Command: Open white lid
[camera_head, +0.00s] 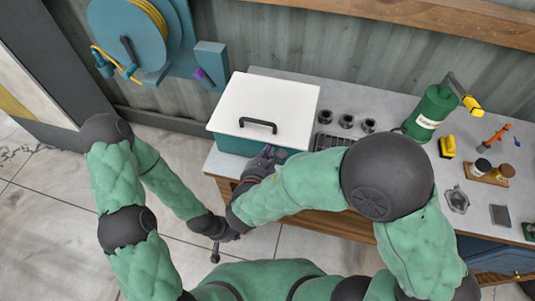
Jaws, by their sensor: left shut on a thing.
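The white lid (267,101) lies flat and closed on a teal box (238,144) at the left end of the grey counter. A dark handle (258,124) sits near the lid's front edge. My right gripper (268,155) is at the box's front side, just below the handle. My arm hides part of it, and whether its fingers are open is unclear. My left gripper (216,252) hangs low, in front of and below the counter, away from the lid. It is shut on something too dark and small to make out.
Behind the box are a wall and a teal hose reel (132,38). Right of the box are several dark cups (346,121), a green canister (429,113), a yellow item (447,146) and a small wooden tray (484,178). Open floor lies at the left.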

